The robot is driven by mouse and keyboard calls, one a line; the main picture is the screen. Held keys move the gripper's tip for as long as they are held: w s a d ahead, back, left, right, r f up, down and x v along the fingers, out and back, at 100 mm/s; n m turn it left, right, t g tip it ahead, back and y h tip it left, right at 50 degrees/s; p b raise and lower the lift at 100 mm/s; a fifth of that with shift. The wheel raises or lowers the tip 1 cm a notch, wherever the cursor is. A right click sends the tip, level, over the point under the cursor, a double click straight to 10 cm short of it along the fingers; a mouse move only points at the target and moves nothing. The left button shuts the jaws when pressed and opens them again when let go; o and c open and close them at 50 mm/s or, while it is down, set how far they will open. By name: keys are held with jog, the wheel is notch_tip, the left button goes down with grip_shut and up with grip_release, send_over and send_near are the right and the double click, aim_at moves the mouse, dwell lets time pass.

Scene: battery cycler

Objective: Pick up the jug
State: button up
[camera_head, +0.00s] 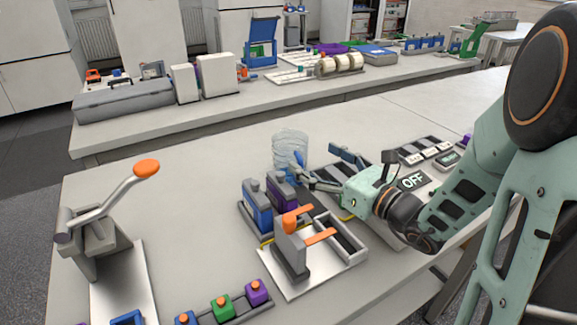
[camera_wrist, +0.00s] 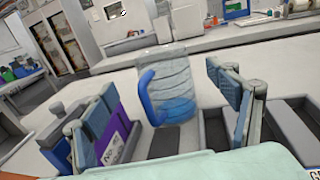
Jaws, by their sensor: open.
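The jug (camera_head: 290,148) is clear and ribbed and stands upright on the near table, behind the blue and purple battery blocks. In the wrist view the jug (camera_wrist: 172,85) shows a blue handle on its left side and a bluish base. My gripper (camera_head: 318,167) is open and reaches toward the jug from the right. In the wrist view my gripper (camera_wrist: 165,118) has one finger at left and one at right, with the jug beyond and between them. I cannot tell how far the fingers are from it. In the head view the jug's lower part is partly hidden.
A blue battery block (camera_head: 257,207) and a purple one (camera_head: 281,191) stand in front of the jug. A holder with orange levers (camera_head: 291,243) is nearer. An orange-handled press (camera_head: 92,235) stands at left. The table left of the jug is clear.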

aim_at(280, 133)
jog(key=x, duration=0.9)
jog(key=shift+d+r, duration=0.1)
jog(key=shift+r, duration=0.05)
jog(key=shift+c, duration=0.7)
jog(key=c, duration=1.5)
jog(key=shift+c, duration=1.1)
jog(key=shift+r, duration=0.15)
